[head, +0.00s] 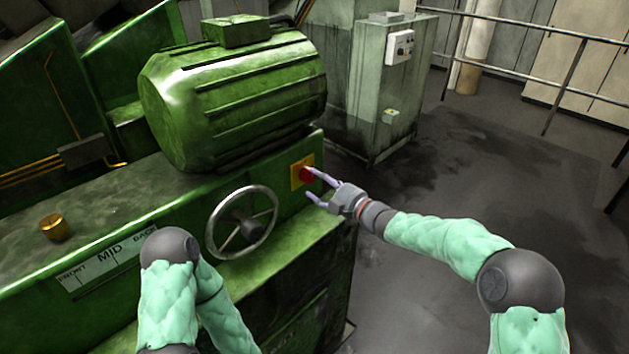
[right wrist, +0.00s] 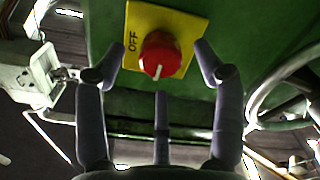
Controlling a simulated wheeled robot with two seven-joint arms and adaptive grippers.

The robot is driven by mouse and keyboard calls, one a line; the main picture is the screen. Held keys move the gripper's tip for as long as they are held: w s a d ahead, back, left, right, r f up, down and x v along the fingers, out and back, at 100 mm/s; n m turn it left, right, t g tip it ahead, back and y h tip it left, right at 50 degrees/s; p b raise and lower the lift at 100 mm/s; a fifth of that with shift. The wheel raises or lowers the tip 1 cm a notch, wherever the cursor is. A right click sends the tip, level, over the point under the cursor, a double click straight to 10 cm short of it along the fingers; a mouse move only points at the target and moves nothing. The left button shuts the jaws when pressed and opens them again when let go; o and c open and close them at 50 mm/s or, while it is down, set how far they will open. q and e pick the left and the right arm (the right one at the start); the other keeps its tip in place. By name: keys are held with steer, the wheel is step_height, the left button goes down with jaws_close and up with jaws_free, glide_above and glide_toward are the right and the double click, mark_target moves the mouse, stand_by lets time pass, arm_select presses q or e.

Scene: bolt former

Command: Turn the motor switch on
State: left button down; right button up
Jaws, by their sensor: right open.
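The motor switch is a red round knob (right wrist: 160,55) with a white mark, on a yellow plate (right wrist: 190,28) lettered OFF. In the right wrist view, the white mark points toward the bottom of the picture, away from the OFF lettering. In the head view the red knob (head: 307,174) sits on the green machine's end, below the motor. My right gripper (head: 315,186) is open, its fingers spread on either side of the knob. I cannot tell whether they touch it. My left arm shows at the lower left; its gripper is not visible.
A handwheel (head: 242,222) stands out from the machine left of the switch, close to my right gripper. The large ribbed green motor (head: 235,100) is above. A grey-green cabinet (head: 385,85) stands behind. The floor on the right is open up to a railing (head: 560,85).

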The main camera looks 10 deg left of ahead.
steer(key=v, duration=0.9)
steer(key=shift+s+f, duration=0.1)
steer(key=s+d+f+m+g+h+p, duration=0.1)
steer(key=s+d+f+m+h, duration=0.2)
steer(key=f, duration=0.6)
steer(key=s+d+f+m+g+h+p, duration=0.1)
steer(key=s+f+m+h, duration=0.1)
steer(key=f+m, duration=0.5)
steer(key=s+d+f+m+h+p, duration=0.1)
steer(key=s+d+f+m+h, duration=0.15)
steer(key=f, duration=0.75)
steer(key=s+d+f+m+g+h+p, duration=0.1)
steer(key=s+f+m+g, duration=0.2)
steer(key=s, duration=0.6)
steer(key=s+d+f+m+g, duration=0.1)
steer(key=s+f+m+g, duration=0.1)
steer(key=s+f, duration=0.3)
steer(key=s+d+f+m+g+h+p, duration=0.1)
steer(key=s+f+m+g, duration=0.2)
steer(key=s, duration=1)
steer(key=shift+s+f+m+g+h+p, duration=0.3)
steer(key=shift+s+f+m+h, duration=0.05)
steer(key=shift+f+m, duration=0.35)
